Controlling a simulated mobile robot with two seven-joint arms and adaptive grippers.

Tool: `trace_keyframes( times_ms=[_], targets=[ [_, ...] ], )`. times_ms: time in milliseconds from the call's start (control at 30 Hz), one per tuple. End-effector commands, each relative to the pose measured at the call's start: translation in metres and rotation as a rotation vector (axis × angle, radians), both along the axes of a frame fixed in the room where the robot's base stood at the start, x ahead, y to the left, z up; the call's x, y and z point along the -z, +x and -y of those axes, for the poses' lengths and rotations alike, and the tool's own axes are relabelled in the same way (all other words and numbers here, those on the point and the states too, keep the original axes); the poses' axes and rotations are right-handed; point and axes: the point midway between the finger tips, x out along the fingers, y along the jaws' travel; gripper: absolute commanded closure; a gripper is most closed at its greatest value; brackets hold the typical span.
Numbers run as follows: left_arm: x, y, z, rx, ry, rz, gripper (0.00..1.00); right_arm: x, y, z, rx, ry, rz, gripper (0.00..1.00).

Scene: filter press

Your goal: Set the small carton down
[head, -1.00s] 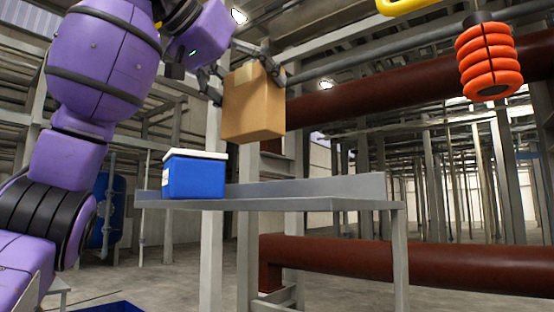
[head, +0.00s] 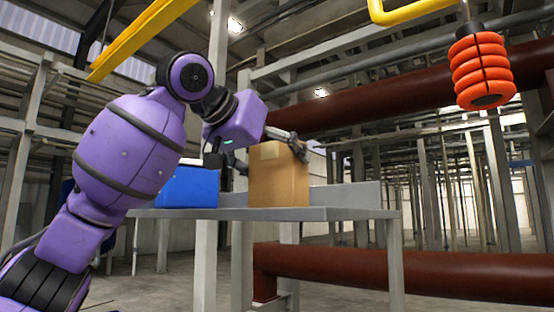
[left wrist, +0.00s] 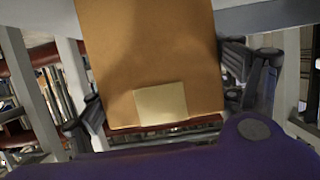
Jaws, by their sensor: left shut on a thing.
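The small carton (head: 279,180) is a brown box with a pale tape patch on its upper edge. It stands upright at the grey metal table (head: 300,214), its bottom at or very near the top; I cannot tell whether it touches. My left gripper (head: 270,145) is shut on the carton, with a finger on either side near its top. In the left wrist view the carton (left wrist: 150,55) fills the middle between the fingers of the left gripper (left wrist: 165,115). My right gripper is not in view.
A blue box (head: 187,187) stands on the table just left of the carton, partly behind my left arm. The table has a raised back edge and free room right of the carton. An orange ringed object (head: 482,70) hangs at upper right. Dark red pipes (head: 350,272) run behind.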

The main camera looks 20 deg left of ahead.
Motion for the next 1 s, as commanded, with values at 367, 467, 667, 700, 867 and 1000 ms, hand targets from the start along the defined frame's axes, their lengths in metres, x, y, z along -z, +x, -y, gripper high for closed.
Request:
trace_keyframes(
  times_ms=[367,467,667,700,867,1000],
  targets=[
    [0.002,0.000,0.000,0.000,0.000,0.000,0.00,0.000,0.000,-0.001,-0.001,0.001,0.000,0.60],
    [0.002,0.000,0.000,0.000,0.000,0.000,0.00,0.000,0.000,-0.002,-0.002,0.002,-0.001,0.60],
    [0.001,0.000,0.000,0.000,0.000,0.000,0.00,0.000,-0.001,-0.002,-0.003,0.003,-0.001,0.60],
    [0.001,0.000,0.000,0.000,0.000,0.000,0.00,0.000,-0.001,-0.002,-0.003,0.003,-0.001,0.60],
    [-0.006,-0.009,-0.004,-0.001,0.000,0.004,0.00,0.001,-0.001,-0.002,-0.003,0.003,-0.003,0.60],
    [-0.015,-0.033,-0.012,0.000,0.001,0.005,0.00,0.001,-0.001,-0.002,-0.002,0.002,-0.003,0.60]
  ],
)
